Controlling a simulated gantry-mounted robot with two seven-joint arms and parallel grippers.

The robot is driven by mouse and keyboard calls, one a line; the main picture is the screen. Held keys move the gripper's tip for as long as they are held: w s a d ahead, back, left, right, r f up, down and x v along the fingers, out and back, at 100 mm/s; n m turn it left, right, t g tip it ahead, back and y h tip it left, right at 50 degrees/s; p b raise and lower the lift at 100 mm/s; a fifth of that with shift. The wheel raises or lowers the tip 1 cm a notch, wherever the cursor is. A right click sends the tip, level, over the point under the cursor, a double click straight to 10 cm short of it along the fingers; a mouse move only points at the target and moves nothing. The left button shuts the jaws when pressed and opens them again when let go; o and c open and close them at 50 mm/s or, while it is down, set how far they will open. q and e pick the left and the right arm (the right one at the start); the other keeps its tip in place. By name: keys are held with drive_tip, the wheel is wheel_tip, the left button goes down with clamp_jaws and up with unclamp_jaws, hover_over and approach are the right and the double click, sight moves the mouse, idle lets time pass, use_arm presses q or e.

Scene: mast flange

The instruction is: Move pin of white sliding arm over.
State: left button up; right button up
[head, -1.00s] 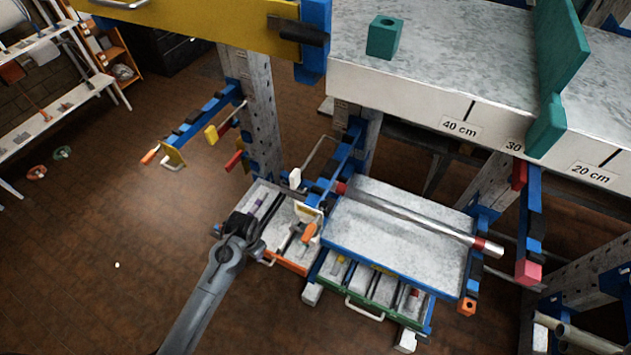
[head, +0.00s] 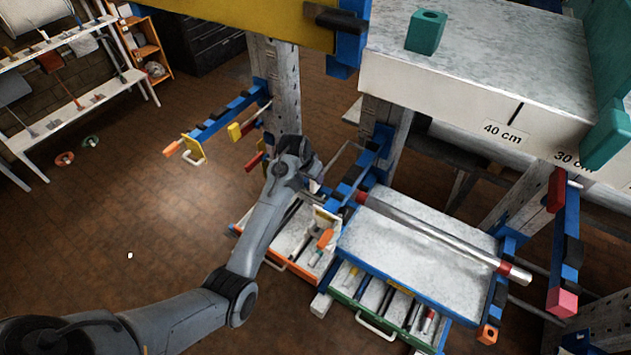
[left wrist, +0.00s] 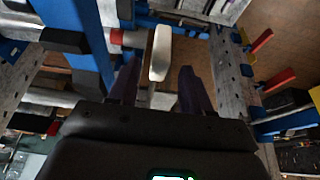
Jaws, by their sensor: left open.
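My left gripper (left wrist: 158,72) is open, its two dark fingers apart. In the left wrist view a white rounded pin or handle (left wrist: 160,52) shows in the gap between the fingertips, with clear room on both sides. I cannot tell how deep it lies between them. In the head view my left arm reaches up to the blue rail (head: 352,178) beside the workbench, and its wrist (head: 290,165) covers most of the white pin (head: 314,187). The fingertips are hidden there. A thin metal rod (head: 345,153) runs near it. My right gripper is not in view.
A grey-topped shelf (head: 425,250) carrying a metal bar (head: 430,230) with red ends lies to the right. Below are open drawers, one orange-edged (head: 290,268) and one green (head: 375,325). A perforated post (head: 275,90) stands close behind my wrist.

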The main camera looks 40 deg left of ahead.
use_arm(q)
drive_tip(key=shift+x, duration=3.15)
clamp_jaws()
